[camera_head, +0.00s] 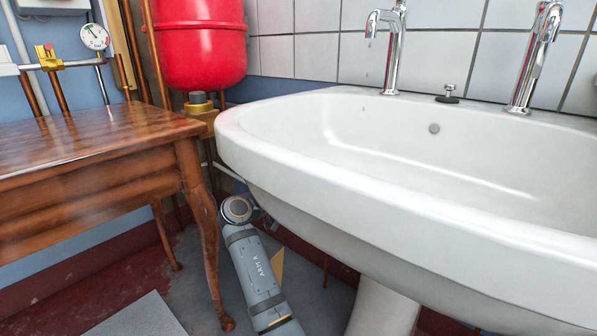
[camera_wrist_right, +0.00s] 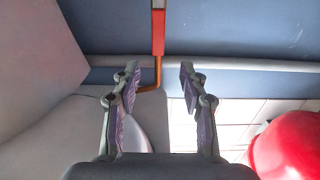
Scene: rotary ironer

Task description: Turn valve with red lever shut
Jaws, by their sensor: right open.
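A red lever (camera_wrist_right: 158,32) shows at the top centre of the right wrist view, against the blue wall. A copper-coloured pipe (camera_wrist_right: 157,72) runs from its lower end and bends left. My right gripper (camera_wrist_right: 159,76) is open and empty. In the picture, the lever lies just above the gap between its fingertips, and the pipe shows within that gap. I see no contact with the lever. In the head view my right arm reaches under the sink, and its gripper is hidden there. I cannot make out this lever in the head view. My left gripper is not in view.
A white sink (camera_head: 400,215) overhangs my right arm. A wooden table (camera_head: 90,150) stands left of it. A red tank (camera_head: 200,45) hangs behind, also at lower right in the wrist view (camera_wrist_right: 287,145). A gauge (camera_head: 95,37) and brass fitting (camera_head: 48,55) are at upper left.

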